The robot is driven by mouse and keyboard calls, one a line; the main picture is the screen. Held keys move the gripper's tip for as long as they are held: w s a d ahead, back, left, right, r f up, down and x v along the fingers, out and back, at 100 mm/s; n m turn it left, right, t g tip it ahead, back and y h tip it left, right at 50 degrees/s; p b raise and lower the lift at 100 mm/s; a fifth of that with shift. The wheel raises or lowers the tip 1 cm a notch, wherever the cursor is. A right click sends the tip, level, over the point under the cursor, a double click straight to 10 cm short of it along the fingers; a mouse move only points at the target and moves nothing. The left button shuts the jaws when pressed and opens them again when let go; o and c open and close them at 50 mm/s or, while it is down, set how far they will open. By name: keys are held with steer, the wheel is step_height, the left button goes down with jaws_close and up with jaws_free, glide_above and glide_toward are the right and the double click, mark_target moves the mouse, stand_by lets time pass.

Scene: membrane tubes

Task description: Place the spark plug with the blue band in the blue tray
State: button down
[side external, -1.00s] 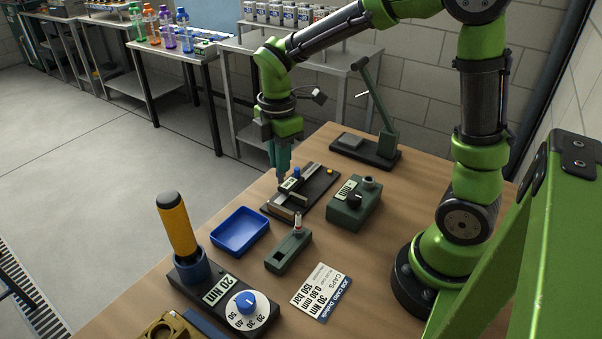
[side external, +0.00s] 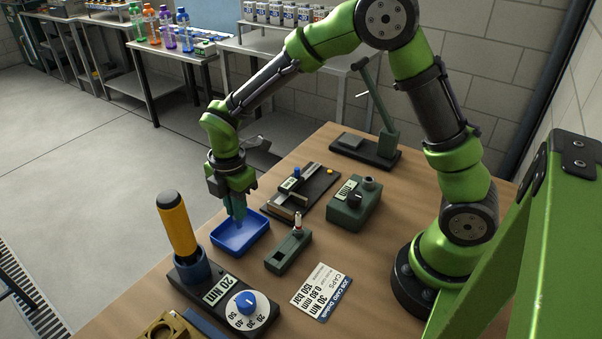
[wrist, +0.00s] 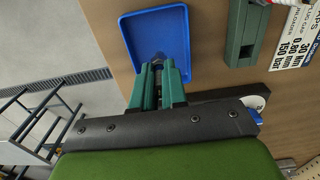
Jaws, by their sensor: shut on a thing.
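The blue tray (side external: 252,238) lies on the bench; it also shows in the wrist view (wrist: 134,42). My gripper (side external: 239,216) points down over the tray, at its far-left part, and in the wrist view its green fingers (wrist: 159,68) reach over the tray's near edge. They are shut on a small, mostly hidden thing, taken to be the spark plug; a dark and greyish bit shows between the fingers. Its blue band cannot be made out. Another spark plug (side external: 298,224), whitish with a reddish part, stands upright in a green block (side external: 288,252).
A torque tool with a yellow handle (side external: 177,224) stands left of the tray. A dark gauge fixture (side external: 318,186) and a green box with a knob (side external: 354,204) lie behind and right. A job card (side external: 321,290) lies flat in front.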

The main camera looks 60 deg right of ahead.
steer(key=shift+f, duration=0.8)
steer(key=shift+f, duration=0.15)
steer(key=c, duration=1.2)
jaws_free()
steer(key=shift+o, duration=0.2)
